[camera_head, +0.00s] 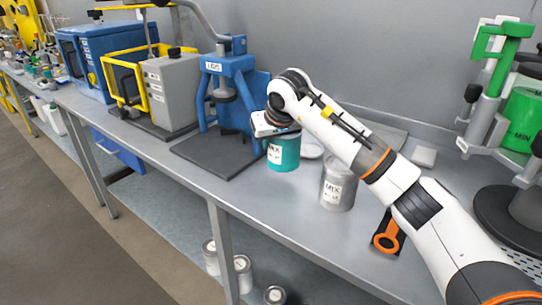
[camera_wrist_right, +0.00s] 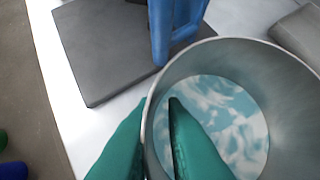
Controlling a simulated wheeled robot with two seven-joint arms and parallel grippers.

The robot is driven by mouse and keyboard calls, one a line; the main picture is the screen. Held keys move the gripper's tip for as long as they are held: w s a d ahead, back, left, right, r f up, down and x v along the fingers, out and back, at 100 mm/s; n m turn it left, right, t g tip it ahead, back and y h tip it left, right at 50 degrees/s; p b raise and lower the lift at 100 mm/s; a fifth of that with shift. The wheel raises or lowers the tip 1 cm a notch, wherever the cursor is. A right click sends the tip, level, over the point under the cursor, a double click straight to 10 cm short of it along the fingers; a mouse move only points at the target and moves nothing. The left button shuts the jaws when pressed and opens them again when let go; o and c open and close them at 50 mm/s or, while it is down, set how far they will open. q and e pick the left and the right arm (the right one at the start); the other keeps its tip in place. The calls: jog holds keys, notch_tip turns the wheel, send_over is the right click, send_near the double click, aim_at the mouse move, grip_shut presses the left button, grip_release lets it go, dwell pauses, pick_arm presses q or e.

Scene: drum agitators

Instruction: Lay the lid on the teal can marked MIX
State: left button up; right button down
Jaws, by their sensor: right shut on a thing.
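The teal can (camera_head: 284,154) with a white label stands on the bench in the head view, right of the blue press. The right wrist view looks down into the open can (camera_wrist_right: 190,75), with its grey inner wall and swirled teal and white contents. My right gripper (camera_head: 277,128) is at its rim. In the right wrist view the gripper (camera_wrist_right: 158,108) has one teal finger inside the can and one outside, shut on the wall. A pale round disc (camera_head: 310,148), perhaps the lid, lies partly hidden behind the can and my arm. My left gripper is out of view.
A grey metal can (camera_head: 338,187) with a label stands right of the teal can. The blue press (camera_head: 232,90) with its dark base (camera_head: 205,155) is close on the left. An orange-handled tool (camera_head: 386,238) lies near the front edge. A green-clamped stand (camera_head: 495,90) is far right.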

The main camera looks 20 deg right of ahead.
aim_at(270, 154)
notch_tip(270, 154, down, 4)
jog(key=shift+f, duration=0.1)
jog(key=shift+w, duration=0.1)
jog(key=c, duration=1.5)
grip_release()
